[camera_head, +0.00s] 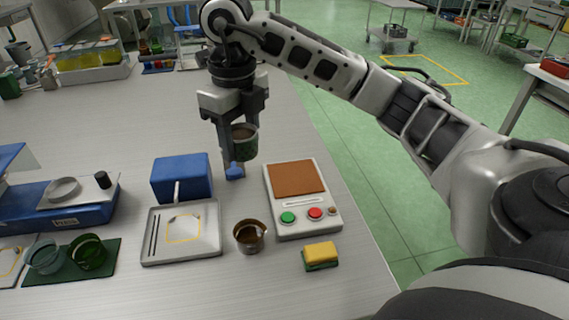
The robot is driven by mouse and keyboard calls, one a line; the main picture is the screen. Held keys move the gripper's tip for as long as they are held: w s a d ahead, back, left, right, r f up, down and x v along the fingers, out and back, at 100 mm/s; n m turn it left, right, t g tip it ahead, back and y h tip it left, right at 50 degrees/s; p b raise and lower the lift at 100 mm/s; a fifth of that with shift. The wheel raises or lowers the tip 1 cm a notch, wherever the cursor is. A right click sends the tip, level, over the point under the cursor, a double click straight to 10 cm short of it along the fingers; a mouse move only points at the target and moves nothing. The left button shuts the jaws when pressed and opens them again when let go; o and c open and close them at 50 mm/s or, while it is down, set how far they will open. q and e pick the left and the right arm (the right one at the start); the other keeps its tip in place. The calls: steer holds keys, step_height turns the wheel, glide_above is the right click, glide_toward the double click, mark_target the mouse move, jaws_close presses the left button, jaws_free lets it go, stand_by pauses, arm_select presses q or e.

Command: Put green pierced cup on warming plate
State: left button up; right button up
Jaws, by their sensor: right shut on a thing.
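My left gripper is not in view.
A brown metal cup (249,236) and a yellow-green sponge (320,255) stand near the plate's front. A blue box (181,177) and a square tray (155,245) are to the left. The table's right edge is close to the plate.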

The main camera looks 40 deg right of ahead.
steer(key=d+f+b, duration=0.1)
steer(key=d+f, duration=0.2)
steer(key=d, duration=0.4)
glide_above(295, 177)
steer(key=f, duration=0.5)
steer(key=shift+a+f, duration=0.1)
steer(key=shift+a, duration=0.25)
steer(key=shift+d+f, duration=0.15)
steer(key=shift+f, duration=0.05)
steer(key=shift+d+f, duration=0.15)
steer(key=shift+f, duration=0.75)
steer(key=shift+d+f, duration=0.1)
steer(key=shift+f, duration=0.8)
steer(key=shift+f, duration=0.1)
steer(key=o, duration=0.6)
steer(key=shift+f, duration=0.1)
steer(key=o, duration=0.4)
steer(key=shift+o, duration=0.2)
